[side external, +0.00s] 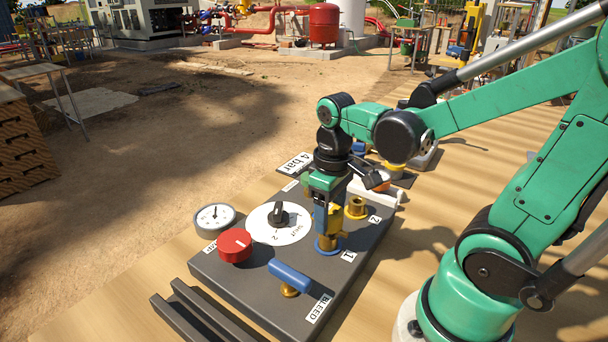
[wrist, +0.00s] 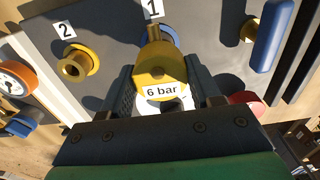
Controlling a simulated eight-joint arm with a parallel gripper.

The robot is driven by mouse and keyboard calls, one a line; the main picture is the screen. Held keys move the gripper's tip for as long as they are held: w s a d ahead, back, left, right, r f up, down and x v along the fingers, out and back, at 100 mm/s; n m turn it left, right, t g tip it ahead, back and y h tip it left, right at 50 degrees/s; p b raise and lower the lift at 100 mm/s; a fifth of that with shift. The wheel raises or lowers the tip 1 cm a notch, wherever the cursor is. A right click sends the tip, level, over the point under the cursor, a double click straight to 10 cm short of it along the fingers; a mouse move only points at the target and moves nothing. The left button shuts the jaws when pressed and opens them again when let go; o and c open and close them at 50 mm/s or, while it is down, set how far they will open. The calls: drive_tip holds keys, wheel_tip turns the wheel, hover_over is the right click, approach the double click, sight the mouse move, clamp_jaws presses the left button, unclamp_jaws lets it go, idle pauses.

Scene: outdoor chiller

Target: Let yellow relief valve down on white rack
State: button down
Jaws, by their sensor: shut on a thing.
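The yellow relief valve (wrist: 160,68), with a "6 bar" label, is upright between the two fingers of my gripper (wrist: 166,92), which is shut on it. In the side view my gripper (side external: 328,212) points down and the valve (side external: 334,222) shows below it. The valve is at the blue-ringed port (side external: 328,246) marked 1; I cannot tell whether it is seated or just above. A white piece that may be the white rack (side external: 380,195) is partly hidden behind my gripper, at the panel's far right edge.
The dark panel (side external: 240,285) carries a red knob (side external: 235,245), a blue-handled bleed valve (side external: 290,275), a round selector dial (side external: 279,222) and an open brass port (side external: 356,207) marked 2. A gauge (side external: 214,218) stands at the left edge. Wooden tabletop surrounds the panel.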

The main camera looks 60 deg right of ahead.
sight(330, 211)
drive_tip(key=shift+r, duration=0.35)
drive_tip(key=shift+r, duration=2.55)
drive_tip(key=c, duration=0.7)
unclamp_jaws()
clamp_jaws()
